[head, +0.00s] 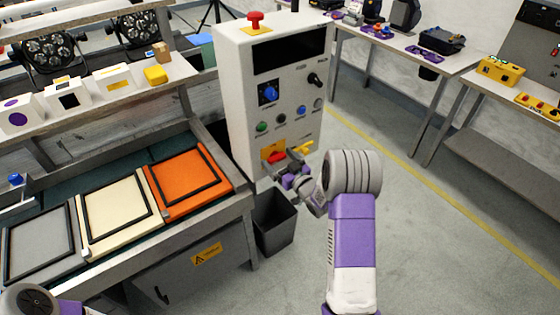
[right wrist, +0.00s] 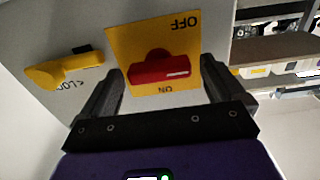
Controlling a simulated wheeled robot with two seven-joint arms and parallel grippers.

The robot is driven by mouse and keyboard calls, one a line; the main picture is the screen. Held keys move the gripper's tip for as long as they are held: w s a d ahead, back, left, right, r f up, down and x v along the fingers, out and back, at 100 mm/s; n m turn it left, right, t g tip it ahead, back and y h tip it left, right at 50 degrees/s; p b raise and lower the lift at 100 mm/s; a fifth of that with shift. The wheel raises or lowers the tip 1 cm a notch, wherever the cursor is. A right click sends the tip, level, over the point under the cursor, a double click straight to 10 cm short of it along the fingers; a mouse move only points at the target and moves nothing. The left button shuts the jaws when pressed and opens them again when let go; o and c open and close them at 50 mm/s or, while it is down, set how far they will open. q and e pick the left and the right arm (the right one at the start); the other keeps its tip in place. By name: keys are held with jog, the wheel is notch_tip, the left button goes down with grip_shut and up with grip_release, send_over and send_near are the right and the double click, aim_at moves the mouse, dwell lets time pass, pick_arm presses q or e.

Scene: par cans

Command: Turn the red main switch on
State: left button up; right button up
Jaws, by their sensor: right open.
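The red main switch (right wrist: 160,70) is a rotary handle on a yellow plate (right wrist: 125,45) marked OFF and ON. The plate appears upside down in the right wrist view. The handle lies across, its white-marked end to the right, between the two words. In the head view, the switch (head: 277,157) is low on the front of the grey control cabinet (head: 237,100), partly hidden by my right gripper (head: 290,172). My right gripper is open, with one finger on each side of the handle; contact cannot be told. My left gripper is out of view; only part of its arm shows.
A yellow lever (right wrist: 62,72) sits beside the switch plate. Knobs and buttons are above, and a red emergency button (head: 255,20) tops the cabinet. A dark bin (head: 275,222) stands below. A bench with framed panels (head: 190,180) is left; open floor is right.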

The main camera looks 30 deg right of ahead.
jog(key=shift+c, duration=0.2)
jog(key=c, duration=1)
jog(key=m+b, duration=0.1)
jog(key=m, duration=0.1)
jog(key=m+b, duration=0.1)
jog(key=shift+d+f+m, duration=0.15)
jog(key=shift+m, duration=0.25)
jog(key=m+b, duration=0.1)
jog(key=m, duration=0.2)
jog(key=shift+m, duration=0.3)
jog(key=m, duration=0.4)
jog(key=shift+m, duration=0.3)
jog(key=m+p, duration=0.1)
jog(key=m, duration=0.4)
jog(key=shift+f+m, duration=0.1)
jog(key=shift+m, duration=0.2)
